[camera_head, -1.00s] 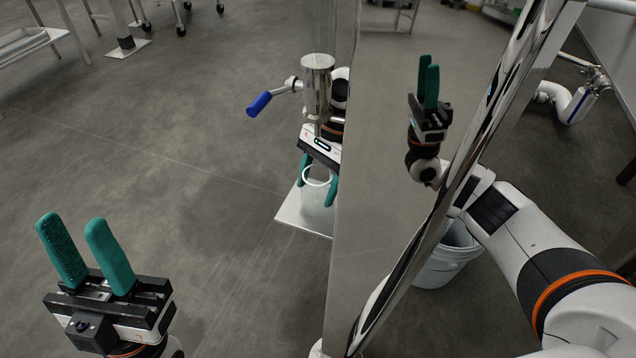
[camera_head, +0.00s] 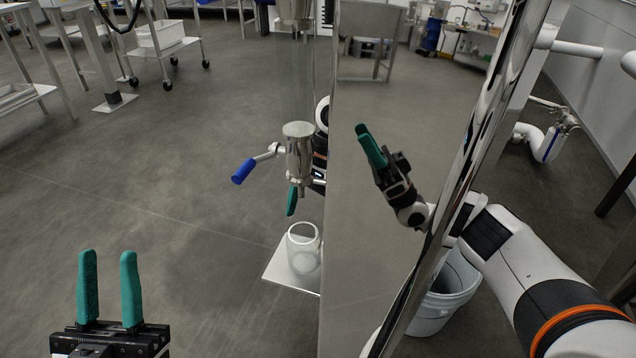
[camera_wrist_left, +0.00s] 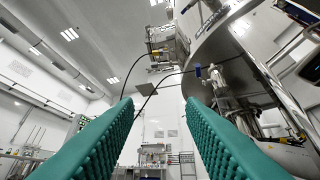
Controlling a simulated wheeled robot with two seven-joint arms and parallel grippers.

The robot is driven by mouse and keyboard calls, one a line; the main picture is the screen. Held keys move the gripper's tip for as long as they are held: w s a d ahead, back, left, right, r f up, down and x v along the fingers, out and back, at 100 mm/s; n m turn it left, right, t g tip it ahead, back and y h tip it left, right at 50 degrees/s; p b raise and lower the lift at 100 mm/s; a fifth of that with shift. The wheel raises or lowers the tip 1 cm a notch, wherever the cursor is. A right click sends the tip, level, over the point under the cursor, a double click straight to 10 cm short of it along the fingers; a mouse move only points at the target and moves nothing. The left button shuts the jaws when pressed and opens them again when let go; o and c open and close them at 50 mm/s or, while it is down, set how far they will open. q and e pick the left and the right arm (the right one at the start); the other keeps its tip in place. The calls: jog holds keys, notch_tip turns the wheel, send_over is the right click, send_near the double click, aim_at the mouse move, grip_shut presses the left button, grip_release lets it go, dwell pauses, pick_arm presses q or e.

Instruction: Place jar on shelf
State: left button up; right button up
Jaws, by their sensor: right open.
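The clear glass jar (camera_head: 303,249) stands upright on the small pale shelf (camera_head: 283,272), below the steel valve with the blue handle (camera_head: 243,171). My right gripper (camera_head: 292,203) is above the jar, beside the valve, and apart from the jar. One green finger shows clearly; the rest is largely hidden by the valve and the polished steel panel. It is open and holds nothing that I can see. My left gripper (camera_head: 108,288) is at the lower left, fingers up, open and empty. Its two green fingers also show apart in the left wrist view (camera_wrist_left: 160,105).
The tall polished panel (camera_head: 345,270) stands right of the shelf and mirrors a gripper. A white bucket (camera_head: 440,295) stands beneath my right arm. A wheeled cart (camera_head: 160,45) is at the back left. The floor between is clear.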

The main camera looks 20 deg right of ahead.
pick_arm(q)
jog(key=shift+w+d+f+g+y+p, duration=0.15)
jog(key=shift+w+f+g+y+p, duration=0.6)
jog(key=shift+w+f+g, duration=1.35)
pick_arm(e)
jog(key=shift+v, duration=2.95)
pick_arm(q)
jog(key=shift+s+f, duration=0.1)
jog(key=shift+s, duration=0.1)
